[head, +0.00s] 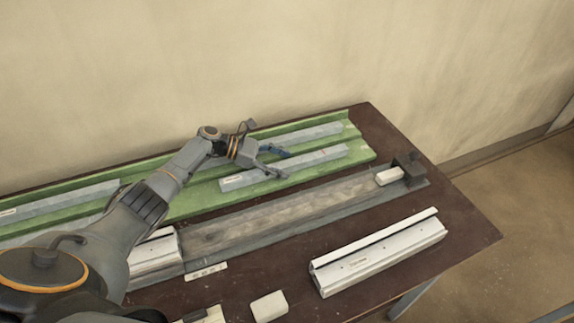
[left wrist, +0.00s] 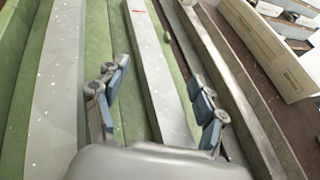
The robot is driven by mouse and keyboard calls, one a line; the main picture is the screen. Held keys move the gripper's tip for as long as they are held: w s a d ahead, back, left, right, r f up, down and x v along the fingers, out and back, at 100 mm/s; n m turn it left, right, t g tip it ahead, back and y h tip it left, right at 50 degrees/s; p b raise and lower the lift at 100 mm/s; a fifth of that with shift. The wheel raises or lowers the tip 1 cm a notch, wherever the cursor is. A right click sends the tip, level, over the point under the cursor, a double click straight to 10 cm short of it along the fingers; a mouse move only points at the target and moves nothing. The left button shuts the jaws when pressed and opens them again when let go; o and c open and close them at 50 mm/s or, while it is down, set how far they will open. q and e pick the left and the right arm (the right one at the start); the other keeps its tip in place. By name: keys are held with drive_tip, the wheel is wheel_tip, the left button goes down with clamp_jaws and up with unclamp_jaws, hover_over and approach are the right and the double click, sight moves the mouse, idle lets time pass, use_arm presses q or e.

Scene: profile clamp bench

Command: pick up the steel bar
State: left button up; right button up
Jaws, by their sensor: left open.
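A grey steel bar (head: 310,160) with a label at its near end and a small red mark lies on the green rack (head: 190,208). It also shows in the left wrist view (left wrist: 157,75), running between my fingers. My left gripper (head: 284,165) is open over this bar, its blue-padded fingers apart. In the left wrist view my left gripper (left wrist: 160,95) has one finger on each side of the bar; I cannot tell whether they touch it. A second grey bar (head: 315,132) lies farther back on the rack, and another (head: 70,198) lies to the left.
A long grey fixture (head: 290,208) with a dark end stop (head: 407,168) and a pale block (head: 389,177) lies in front of the rack. A white profile (head: 378,255) and a small white block (head: 269,306) lie on the brown table.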

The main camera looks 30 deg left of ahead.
use_arm(q)
drive_tip(key=shift+s, duration=0.1)
clamp_jaws()
idle(0.3)
